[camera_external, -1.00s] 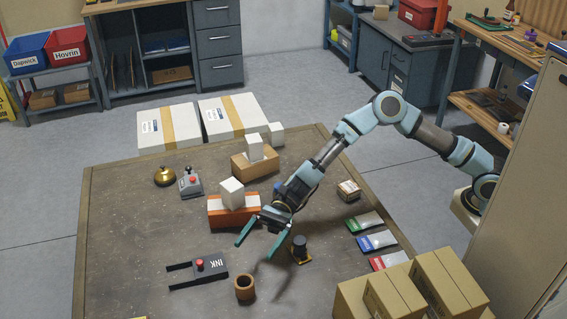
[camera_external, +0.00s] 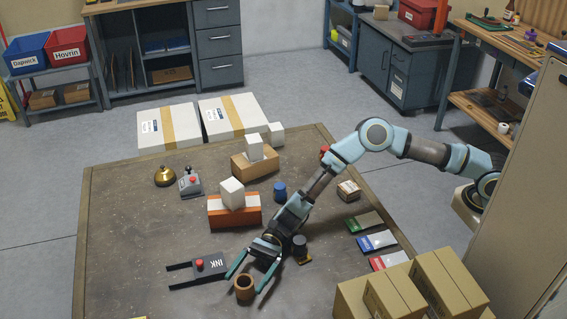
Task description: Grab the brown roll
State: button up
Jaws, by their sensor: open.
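The brown roll (camera_external: 244,291) is a short hollow cylinder standing upright near the front of the brown table (camera_external: 130,253). My gripper (camera_external: 247,285) is open, with its two green fingers pointing toward the front of the table. One finger reaches to the left of the roll and the other to its right. The roll appears between the fingertips. I cannot tell whether either finger touches it or how high the fingers are above the table.
A dark stamp (camera_external: 300,247) stands close to the right of my wrist. An orange box (camera_external: 234,217) with a white block is behind. Cardboard boxes (camera_external: 440,280) stand at the front right. A blue cylinder (camera_external: 280,191) stands farther back.

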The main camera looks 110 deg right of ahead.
jog(key=shift+x, duration=0.95)
jog(key=c, duration=1.5)
